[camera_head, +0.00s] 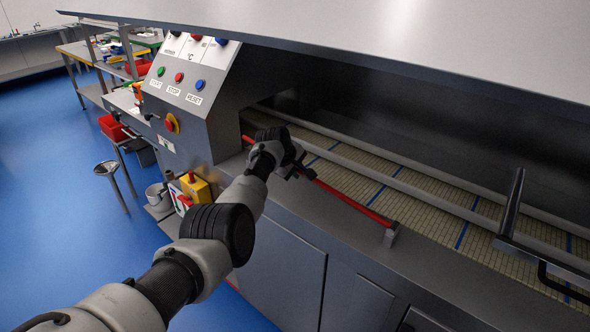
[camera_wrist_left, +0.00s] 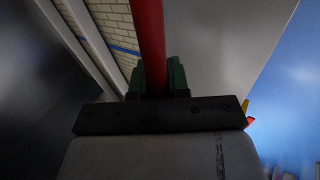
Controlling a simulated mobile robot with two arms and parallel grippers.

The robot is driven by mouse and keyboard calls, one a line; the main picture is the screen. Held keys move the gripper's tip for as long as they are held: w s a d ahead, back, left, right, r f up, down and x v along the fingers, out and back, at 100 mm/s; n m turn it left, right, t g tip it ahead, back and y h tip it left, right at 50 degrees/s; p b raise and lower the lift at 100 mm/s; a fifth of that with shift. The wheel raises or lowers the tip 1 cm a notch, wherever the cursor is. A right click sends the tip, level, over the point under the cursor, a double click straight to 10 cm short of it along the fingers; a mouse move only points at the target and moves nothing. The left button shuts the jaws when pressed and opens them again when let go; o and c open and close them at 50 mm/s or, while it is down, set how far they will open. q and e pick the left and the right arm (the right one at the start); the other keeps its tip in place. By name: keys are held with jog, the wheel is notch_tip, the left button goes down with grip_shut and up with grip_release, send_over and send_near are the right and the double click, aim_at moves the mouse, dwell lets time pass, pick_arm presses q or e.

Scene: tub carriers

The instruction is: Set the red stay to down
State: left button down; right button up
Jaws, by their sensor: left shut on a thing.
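The red stay (camera_head: 345,197) is a long red bar lying low along the front edge of the machine's opening. Its right end meets a small grey bracket (camera_head: 391,234) on the ledge. My left gripper (camera_head: 304,172) is shut on the red stay near its middle. In the left wrist view the red stay (camera_wrist_left: 149,40) runs between the gripper's fingers (camera_wrist_left: 158,78). The wrist hides part of the stay in the head view. My right gripper is not in view.
A tan slatted conveyor (camera_head: 350,180) with blue lines runs inside the opening, under a large grey hood (camera_head: 400,40). A control panel (camera_head: 187,80) with coloured buttons is at the left. Blue floor lies open at far left.

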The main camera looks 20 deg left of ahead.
pick_arm(q)
jog(key=c, duration=1.1)
grip_release()
jog(key=shift+a, duration=0.1)
jog(key=shift+r, duration=0.1)
jog(key=shift+p+v, duration=0.5)
jog(key=shift+v, duration=0.3)
jog(key=v, duration=0.9)
